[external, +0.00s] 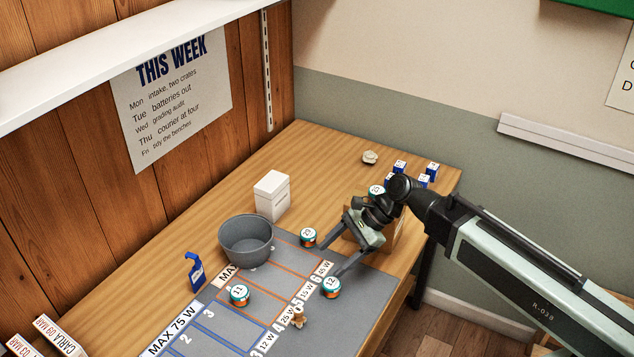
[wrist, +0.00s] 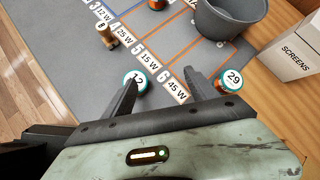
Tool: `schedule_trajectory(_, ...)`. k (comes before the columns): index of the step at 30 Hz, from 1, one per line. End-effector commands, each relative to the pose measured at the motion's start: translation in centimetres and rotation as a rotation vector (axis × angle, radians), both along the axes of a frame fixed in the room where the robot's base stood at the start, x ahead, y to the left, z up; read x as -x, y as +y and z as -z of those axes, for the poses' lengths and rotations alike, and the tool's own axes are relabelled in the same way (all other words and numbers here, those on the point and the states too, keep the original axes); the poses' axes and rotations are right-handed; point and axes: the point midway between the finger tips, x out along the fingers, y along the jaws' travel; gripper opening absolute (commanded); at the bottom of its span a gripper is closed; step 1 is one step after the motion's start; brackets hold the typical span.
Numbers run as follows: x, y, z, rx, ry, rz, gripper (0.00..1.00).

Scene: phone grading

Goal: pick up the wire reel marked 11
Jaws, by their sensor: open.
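The wire reel marked 11 (external: 239,296), teal and orange with a white top, lies on the grey mat (external: 372,302) in front of the grey bin. In the wrist view a teal-and-orange round thing (wrist: 157,4) at the top edge is probably this reel; its number is cut off. My gripper (external: 329,260) is open and empty, well to the right of reel 11. In the wrist view my fingertips (wrist: 163,82) are apart, with the reel marked 12 (wrist: 135,81) by the left finger and the reel marked 29 (wrist: 232,79) by the right one.
The grey bin (external: 246,243) stands just behind reel 11. A blue tag-like object (external: 195,273) is to its left. A white box (external: 272,197) stands behind the bin. A small tan peg-like object (external: 298,320) is on the mat. Small blue-and-white boxes (external: 400,167) are at the far end.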

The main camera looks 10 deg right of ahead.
Motion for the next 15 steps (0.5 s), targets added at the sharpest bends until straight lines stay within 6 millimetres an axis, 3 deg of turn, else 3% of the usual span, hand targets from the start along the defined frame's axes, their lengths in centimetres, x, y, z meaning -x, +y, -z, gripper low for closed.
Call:
schedule_trajectory(1, 0.4, 3.6, 2.8, -0.073, 0.014, 0.039, 0.67)
schedule_trajectory(3, 1.0, 8.5, 3.6, -0.192, 0.056, 0.116, 0.67)
schedule_trajectory(6, 1.9, 13.9, 3.9, -0.336, 0.131, 0.213, 0.67)
schedule_trajectory(10, 2.7, 17.3, 3.4, -0.44, 0.199, 0.285, 0.67)
schedule_trajectory(15, 2.8, 18.2, 2.7, -0.469, 0.22, 0.306, 0.67)
